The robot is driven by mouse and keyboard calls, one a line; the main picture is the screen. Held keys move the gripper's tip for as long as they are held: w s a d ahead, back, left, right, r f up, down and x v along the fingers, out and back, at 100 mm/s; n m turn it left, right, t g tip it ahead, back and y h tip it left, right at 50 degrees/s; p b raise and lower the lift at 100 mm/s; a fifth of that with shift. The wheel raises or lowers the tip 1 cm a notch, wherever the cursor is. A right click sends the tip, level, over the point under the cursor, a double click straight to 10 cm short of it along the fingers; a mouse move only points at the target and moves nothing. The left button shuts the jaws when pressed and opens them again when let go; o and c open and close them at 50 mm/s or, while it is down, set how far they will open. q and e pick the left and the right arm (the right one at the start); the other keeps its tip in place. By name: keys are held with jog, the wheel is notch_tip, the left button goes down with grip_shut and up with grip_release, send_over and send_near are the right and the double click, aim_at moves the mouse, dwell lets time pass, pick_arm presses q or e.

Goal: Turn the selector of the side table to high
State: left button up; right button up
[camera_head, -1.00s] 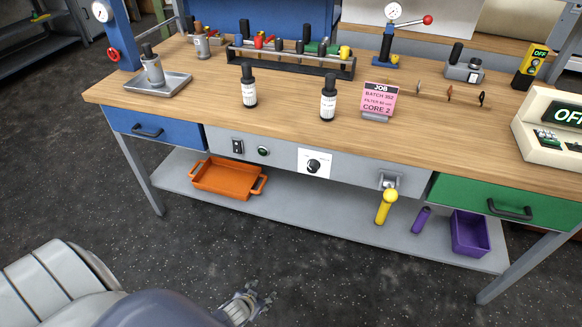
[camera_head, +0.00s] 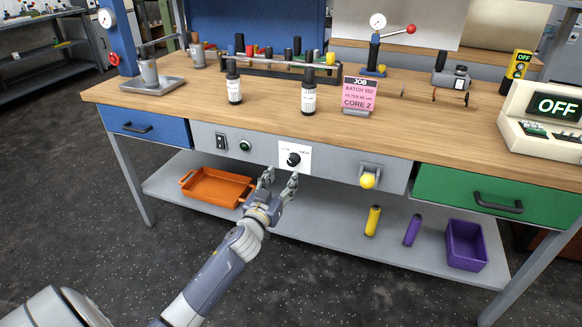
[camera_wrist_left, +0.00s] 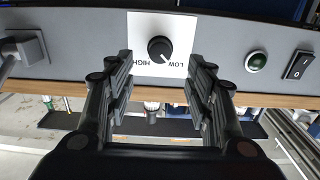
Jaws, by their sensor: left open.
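The selector is a black round knob (camera_head: 293,160) on a white plate (camera_head: 304,150) in the grey front panel of the table. In the head view LOW is on the plate's left and HIGH on its right. The left wrist view shows the knob (camera_wrist_left: 160,49) upside down, with a light mark towards the label side, nearer LOW. My left gripper (camera_head: 280,179) is just below and in front of the plate. It is open and empty, its fingers (camera_wrist_left: 159,75) spread to either side of the knob's line and apart from it. My right gripper is out of view.
A black rocker switch (camera_head: 221,142) and green button (camera_head: 244,146) sit left of the plate. A yellow ball knob (camera_head: 367,181) juts out to its right. Below, the shelf (camera_head: 320,225) holds an orange tray (camera_head: 214,187), yellow and purple cylinders and a purple bin (camera_head: 466,245).

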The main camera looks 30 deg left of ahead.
aim_at(292, 163)
pick_arm(q)
jog(key=b+x, duration=0.1)
jog(key=x, duration=0.6)
jog(key=shift+f, duration=0.1)
jog(key=shift+x, duration=0.75)
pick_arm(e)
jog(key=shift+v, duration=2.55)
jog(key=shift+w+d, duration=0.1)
pick_arm(q)
jog(key=shift+d, duration=0.1)
jog(key=c, duration=1.1)
